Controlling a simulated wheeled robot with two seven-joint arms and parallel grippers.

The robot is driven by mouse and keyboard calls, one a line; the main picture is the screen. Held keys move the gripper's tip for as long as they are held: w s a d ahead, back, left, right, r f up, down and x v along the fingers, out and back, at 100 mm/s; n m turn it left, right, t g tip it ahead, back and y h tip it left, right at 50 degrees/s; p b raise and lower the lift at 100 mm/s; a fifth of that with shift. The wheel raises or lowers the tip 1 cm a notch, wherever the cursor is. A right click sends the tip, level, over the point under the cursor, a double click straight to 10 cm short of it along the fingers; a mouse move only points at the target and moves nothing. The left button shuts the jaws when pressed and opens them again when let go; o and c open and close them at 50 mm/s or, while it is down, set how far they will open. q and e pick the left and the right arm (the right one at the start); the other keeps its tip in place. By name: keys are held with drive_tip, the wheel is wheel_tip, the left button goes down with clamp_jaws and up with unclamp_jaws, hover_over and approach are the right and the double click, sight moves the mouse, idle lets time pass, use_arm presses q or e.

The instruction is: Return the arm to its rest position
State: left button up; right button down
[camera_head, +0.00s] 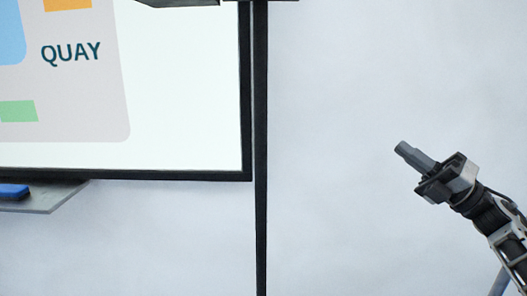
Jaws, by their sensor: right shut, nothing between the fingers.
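My right gripper (403,149) is at the right of the head view, its arm coming in from the lower right corner. Its fingers are together and point up and to the left. Nothing is between them, and it is clear of everything around it. My left gripper is not in view.
A dark-framed white board (190,110) with a panel reading QUAY fills the upper left. A grey ledge (50,200) with a blue object (13,190) on it is below. A thin dark post (261,150) stands right of the board. Pale, empty surface surrounds my right gripper.

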drive_tip(key=w+d+f+m+t+h, duration=0.1)
drive_tip(key=w+d+m+t+h, duration=0.35)
drive_tip(key=m+h, duration=0.45)
drive_tip(key=w+d+m+t+h, duration=0.35)
drive_tip(key=d+m+h, duration=0.3)
drive_tip(key=m, duration=0.45)
drive_tip(key=d+f+m+g+h, duration=0.65)
drive_tip(key=f+m+h, duration=0.25)
drive_tip(key=f+m, duration=0.3)
drive_tip(key=s+a+f+n+g+y, duration=0.1)
drive_tip(key=s+a+f+y, duration=0.1)
drive_tip(key=s+a+f, duration=0.35)
drive_tip(key=s+a+f+y, duration=0.1)
drive_tip(key=s+a+f, duration=0.1)
drive_tip(key=a+f, duration=0.55)
drive_tip(key=s+a+f+n+g+y, duration=0.1)
drive_tip(key=s+a+f+y, duration=0.15)
drive_tip(key=a+f, duration=0.45)
drive_tip(key=s+a+f+g+y, duration=0.1)
drive_tip(key=s+a+f, duration=0.1)
drive_tip(key=s+a, duration=0.3)
drive_tip(key=s+a+f+m+g+y, duration=0.1)
drive_tip(key=s+a+f, duration=0.2)
drive_tip(key=s, duration=0.8)
drive_tip(key=s+a+f+m+g+y, duration=0.1)
drive_tip(key=s+a+f, duration=0.2)
drive_tip(key=s+a, duration=0.3)
drive_tip(key=shift+s+a+f, duration=0.2)
drive_tip(key=shift+s+a, duration=0.2)
drive_tip(key=shift+s, duration=0.6)
